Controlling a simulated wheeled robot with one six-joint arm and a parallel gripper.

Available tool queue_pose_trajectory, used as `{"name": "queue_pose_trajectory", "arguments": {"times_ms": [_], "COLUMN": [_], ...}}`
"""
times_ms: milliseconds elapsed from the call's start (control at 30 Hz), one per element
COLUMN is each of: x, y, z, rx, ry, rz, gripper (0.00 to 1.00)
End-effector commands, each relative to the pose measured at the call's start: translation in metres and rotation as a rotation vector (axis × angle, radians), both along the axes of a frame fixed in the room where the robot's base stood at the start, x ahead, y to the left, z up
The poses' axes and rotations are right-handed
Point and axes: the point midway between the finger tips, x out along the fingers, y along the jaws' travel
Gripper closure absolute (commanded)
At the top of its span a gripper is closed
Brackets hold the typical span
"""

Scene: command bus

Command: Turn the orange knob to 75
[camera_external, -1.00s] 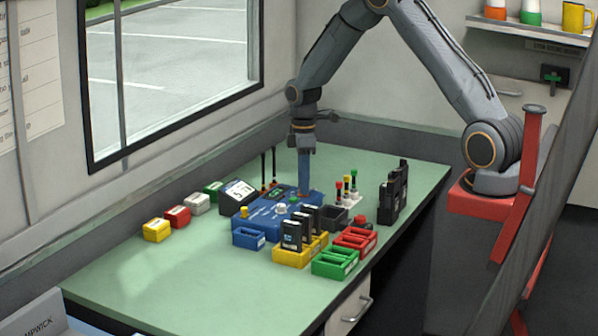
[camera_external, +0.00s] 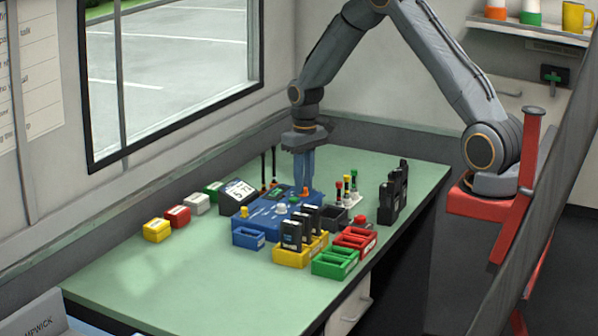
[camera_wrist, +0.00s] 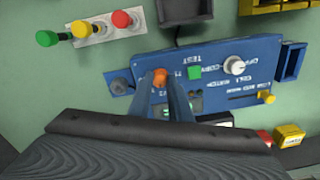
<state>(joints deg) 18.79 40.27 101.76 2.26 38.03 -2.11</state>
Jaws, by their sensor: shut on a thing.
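The orange knob (camera_external: 306,191) stands on the right part of the blue console (camera_external: 262,217). In the wrist view the orange knob (camera_wrist: 160,78) sits between my two blue fingertips. My gripper (camera_external: 304,186) points straight down and is shut on the knob; it also shows in the wrist view (camera_wrist: 161,82). The fingers hide part of the console behind them. A dark display (camera_external: 240,192) with a white screen stands left of the console; its digits are too small to read surely.
The console carries a white knob (camera_wrist: 234,66), a green button (camera_wrist: 195,73) and a yellow slider handle (camera_wrist: 266,97). Black radios in a yellow tray (camera_external: 283,258) stand in front. Red, yellow and green mushroom-topped posts (camera_external: 346,187) stand to the right. The table's front left is clear.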

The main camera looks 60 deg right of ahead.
Motion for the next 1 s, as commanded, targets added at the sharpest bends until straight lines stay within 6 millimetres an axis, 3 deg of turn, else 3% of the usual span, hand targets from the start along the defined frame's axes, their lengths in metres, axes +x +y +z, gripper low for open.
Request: {"name": "queue_pose_trajectory", "arguments": {"times_ms": [1000], "x": [0.0015], "y": [0.0006], "z": [0.0014], "rx": [0.000], "ry": [-0.004], "rz": [-0.955], "gripper": [1.00]}}
